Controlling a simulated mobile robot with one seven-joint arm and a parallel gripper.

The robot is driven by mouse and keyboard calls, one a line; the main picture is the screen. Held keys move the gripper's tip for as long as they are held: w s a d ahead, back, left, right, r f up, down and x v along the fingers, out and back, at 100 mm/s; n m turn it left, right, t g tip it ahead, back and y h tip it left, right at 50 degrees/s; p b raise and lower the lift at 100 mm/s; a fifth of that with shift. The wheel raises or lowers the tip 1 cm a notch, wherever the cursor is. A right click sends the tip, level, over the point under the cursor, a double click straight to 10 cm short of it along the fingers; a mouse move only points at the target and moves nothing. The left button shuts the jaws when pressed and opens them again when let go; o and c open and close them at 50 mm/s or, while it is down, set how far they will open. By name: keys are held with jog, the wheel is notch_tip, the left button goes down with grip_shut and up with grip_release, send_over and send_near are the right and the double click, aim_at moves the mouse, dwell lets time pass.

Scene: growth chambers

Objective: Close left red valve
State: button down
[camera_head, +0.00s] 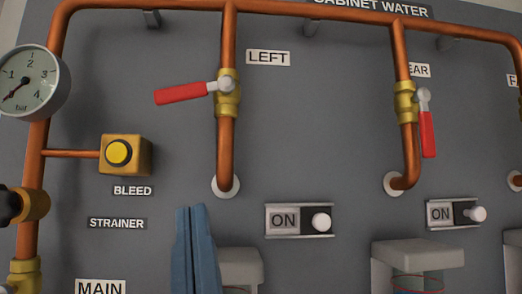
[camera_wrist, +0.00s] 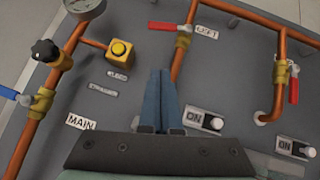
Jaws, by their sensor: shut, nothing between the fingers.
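The left red valve is a brass body (camera_head: 228,98) on a vertical copper pipe beside the LEFT label (camera_head: 268,58). Its red lever (camera_head: 182,93) sticks out to the left, nearly level and crosswise to the pipe. The lever also shows near the top of the wrist view (camera_wrist: 163,26). My gripper (camera_head: 190,208) has blue fingers and is below the lever, apart from it. In the wrist view my gripper (camera_wrist: 159,75) is shut and empty, pointing up at the panel left of the valve's pipe.
A second valve's red lever (camera_head: 428,134) hangs down along its pipe at the right. A yellow BLEED button (camera_head: 119,153) and a pressure gauge (camera_head: 28,82) are at the left. An ON switch (camera_head: 299,220) sits right of my gripper. A blue lever (camera_wrist: 8,92) is at the wrist view's left.

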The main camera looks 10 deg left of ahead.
aim_at(170, 102)
jog(key=s+r+p+x, duration=0.2)
jog(key=p+x, duration=0.5)
jog(key=x, duration=0.5)
jog(key=shift+a+r+p, duration=0.15)
jog(key=shift+r+p, duration=0.15)
jog(key=shift+p, duration=0.1)
jog(key=shift+w, duration=0.1)
jog(key=shift+s+a+r+p, duration=0.2)
jog(key=shift+a+r+p, duration=0.4)
jog(key=shift+r, duration=0.2)
jog(key=shift+f, duration=0.2)
